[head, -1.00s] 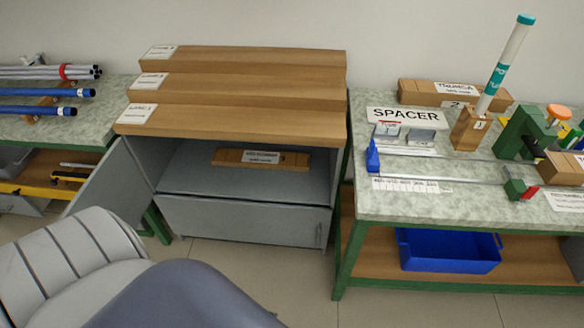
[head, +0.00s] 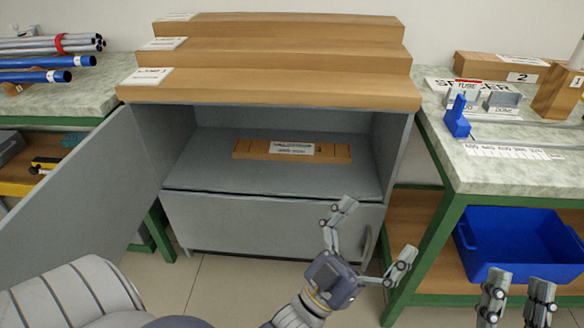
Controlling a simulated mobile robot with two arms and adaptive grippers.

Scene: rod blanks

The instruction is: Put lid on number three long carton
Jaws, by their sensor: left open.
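A long flat brown piece (head: 340,152) with a white label lies on the upper shelf inside the open grey cabinet (head: 270,215). Its label is too small to read, so I cannot tell whether it is a carton or a lid. A brown carton (head: 470,64) marked 2 lies at the back of the right bench. I cannot make out a number three on any carton. My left gripper (head: 376,229) is open and empty in front of the cabinet's lower right, below the shelf. My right gripper (head: 520,280) shows only its fingers at the bottom right, apart and empty.
The cabinet door (head: 80,205) stands open to the left. A stepped wooden top (head: 290,90) with white labels covers the cabinet. A blue bin (head: 515,262) sits under the right bench (head: 500,175). Tubes (head: 50,62) lie on the left bench.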

